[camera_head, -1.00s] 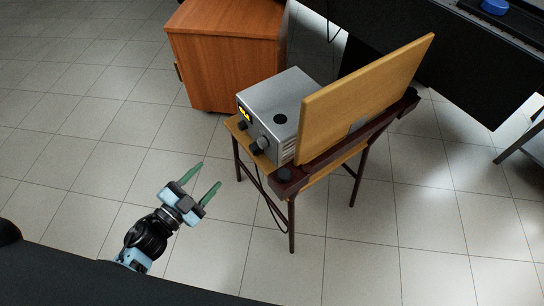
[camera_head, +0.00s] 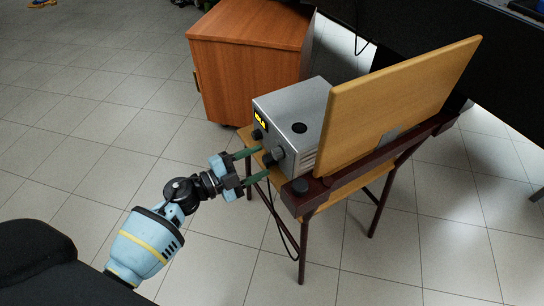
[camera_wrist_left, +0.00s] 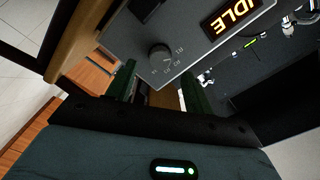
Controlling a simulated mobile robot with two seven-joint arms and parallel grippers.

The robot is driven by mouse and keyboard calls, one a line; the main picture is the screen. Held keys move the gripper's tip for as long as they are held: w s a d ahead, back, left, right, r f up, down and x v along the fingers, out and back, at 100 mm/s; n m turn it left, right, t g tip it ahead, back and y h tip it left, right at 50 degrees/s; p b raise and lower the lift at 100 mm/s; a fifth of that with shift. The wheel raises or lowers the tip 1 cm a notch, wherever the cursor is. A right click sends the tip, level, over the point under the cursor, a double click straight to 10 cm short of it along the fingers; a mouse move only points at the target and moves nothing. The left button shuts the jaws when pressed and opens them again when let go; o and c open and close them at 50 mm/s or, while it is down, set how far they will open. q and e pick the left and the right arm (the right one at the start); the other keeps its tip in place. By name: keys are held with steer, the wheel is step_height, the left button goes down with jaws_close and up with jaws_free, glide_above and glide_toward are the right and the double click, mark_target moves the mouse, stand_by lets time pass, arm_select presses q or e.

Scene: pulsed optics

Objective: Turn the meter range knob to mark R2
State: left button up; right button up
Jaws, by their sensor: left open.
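The meter (camera_head: 292,105) is a grey metal box with a lit yellow display and dark knobs on its front, standing on a small wooden table. My right gripper is not in view.
A wooden board (camera_head: 400,105) stands upright just right of the meter, above a dark red rail (camera_head: 370,155). A wooden cabinet (camera_head: 245,60) stands behind. A dark cable (camera_head: 277,215) hangs below the table (camera_head: 245,136).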

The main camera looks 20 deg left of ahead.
mark_target(274, 155)
arm_select(q)
steer(key=x, duration=0.3)
steer(key=shift+w+d+f+b, duration=0.1)
steer(key=shift+w+d+b, duration=0.15)
steer(key=shift+b, duration=0.15)
steer(key=shift+w+d, duration=0.3)
steer(key=shift+w, duration=0.1)
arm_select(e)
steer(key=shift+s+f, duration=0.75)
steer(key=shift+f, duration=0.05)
arm_select(q)
steer(key=c, duration=1)
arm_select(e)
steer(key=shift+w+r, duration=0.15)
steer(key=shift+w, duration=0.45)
